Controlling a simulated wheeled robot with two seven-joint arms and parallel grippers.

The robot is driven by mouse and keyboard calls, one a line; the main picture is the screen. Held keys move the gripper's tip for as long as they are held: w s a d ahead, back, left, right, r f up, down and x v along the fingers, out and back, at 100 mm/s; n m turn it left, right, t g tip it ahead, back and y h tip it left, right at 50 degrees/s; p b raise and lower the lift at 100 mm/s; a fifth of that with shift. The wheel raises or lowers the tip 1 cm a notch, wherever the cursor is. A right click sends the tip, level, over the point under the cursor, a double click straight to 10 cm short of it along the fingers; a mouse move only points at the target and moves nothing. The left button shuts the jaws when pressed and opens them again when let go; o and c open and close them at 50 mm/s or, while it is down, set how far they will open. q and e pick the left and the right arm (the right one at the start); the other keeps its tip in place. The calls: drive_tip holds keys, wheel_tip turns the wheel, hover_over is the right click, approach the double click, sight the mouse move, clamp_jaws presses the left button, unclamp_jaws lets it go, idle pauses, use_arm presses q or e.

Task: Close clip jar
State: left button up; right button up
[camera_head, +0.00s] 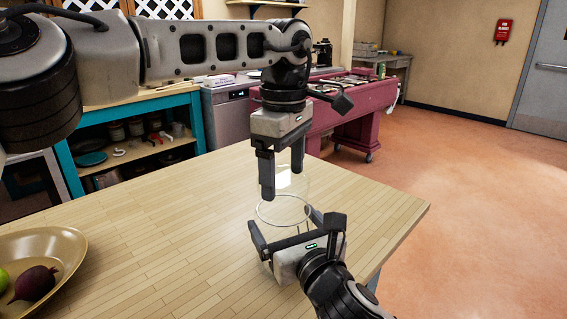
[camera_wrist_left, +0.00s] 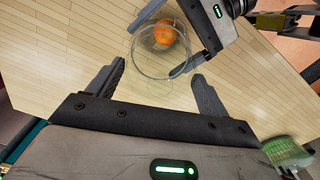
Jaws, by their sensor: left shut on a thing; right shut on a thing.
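The clear glass jar (camera_head: 262,216) stands near the table's right end, its round rim showing and its lower body hidden by my right gripper. My right gripper (camera_head: 292,224) is shut on the jar, one finger on each side. My left gripper (camera_head: 283,185) points down just above the rim, its fingers apart around a faint clear piece (camera_head: 291,181), which looks like the jar's lid. In the left wrist view, the left fingers (camera_wrist_left: 160,75) hold this faint glass near the jar rim (camera_wrist_left: 134,56). An orange round thing (camera_wrist_left: 165,33) shows through the jar.
A brass bowl (camera_head: 70,243) with a dark red vegetable (camera_head: 34,284) and a green fruit stands on the wooden table (camera_head: 170,230) at left. The table's middle is clear. A red trolley (camera_head: 362,128) and a teal shelf (camera_head: 140,150) stand beyond.

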idle(0.4)
use_arm(q)
drive_tip(key=shift+f, duration=0.85)
drive_tip(key=shift+f, duration=0.6)
drive_tip(key=o, duration=1)
drive_tip(key=shift+o, duration=0.2)
drive_tip(key=shift+r, duration=0.1)
wheel_tip(320, 180, up, 12)
drive_tip(key=shift+f, duration=0.1)
